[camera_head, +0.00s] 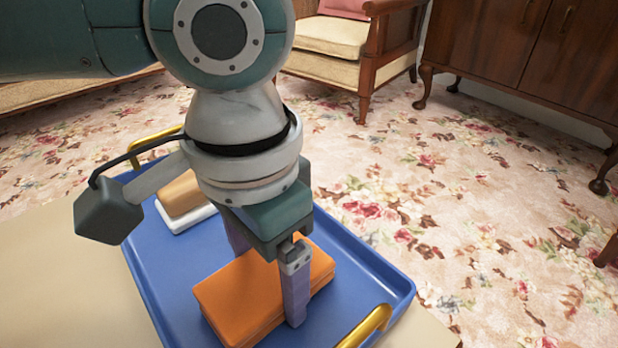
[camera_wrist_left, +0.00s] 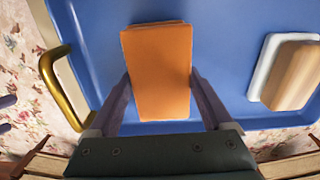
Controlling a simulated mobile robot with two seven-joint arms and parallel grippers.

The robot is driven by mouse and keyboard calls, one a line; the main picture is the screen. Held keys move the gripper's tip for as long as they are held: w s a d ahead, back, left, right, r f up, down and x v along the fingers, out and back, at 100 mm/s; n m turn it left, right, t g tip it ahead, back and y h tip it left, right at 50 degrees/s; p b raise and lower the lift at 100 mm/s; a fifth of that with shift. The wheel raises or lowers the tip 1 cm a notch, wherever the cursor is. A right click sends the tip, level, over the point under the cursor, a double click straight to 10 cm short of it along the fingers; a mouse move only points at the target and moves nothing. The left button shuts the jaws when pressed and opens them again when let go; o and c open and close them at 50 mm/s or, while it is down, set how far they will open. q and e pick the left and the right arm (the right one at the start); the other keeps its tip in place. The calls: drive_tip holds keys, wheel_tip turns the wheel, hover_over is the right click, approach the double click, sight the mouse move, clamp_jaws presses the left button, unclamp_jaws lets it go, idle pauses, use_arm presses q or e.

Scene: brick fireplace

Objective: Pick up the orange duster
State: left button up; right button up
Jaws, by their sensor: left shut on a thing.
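The orange duster (camera_head: 240,298) is a folded, flat block of cloth in the blue tray (camera_head: 180,280). My left gripper (camera_head: 270,285) points down over it, with one finger in front of the duster and the other partly hidden behind it. In the left wrist view the orange duster (camera_wrist_left: 160,75) lies between the two fingers of my left gripper (camera_wrist_left: 160,95), which is shut on its sides. I cannot tell whether the duster is clear of the tray floor. My right gripper is not in view.
A brush with a wooden back and white base (camera_head: 183,205) lies at the tray's far left, partly behind my arm. The tray has gold handles (camera_head: 368,328) at its ends. It stands on a beige surface (camera_head: 60,270). An armchair (camera_head: 335,40) and wooden cabinet (camera_head: 520,50) stand beyond on flowered carpet.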

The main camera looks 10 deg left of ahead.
sight(266, 274)
use_arm(q)
drive_tip(key=shift+c, duration=0.9)
wheel_tip(266, 274, up, 20)
drive_tip(key=p, duration=1.1)
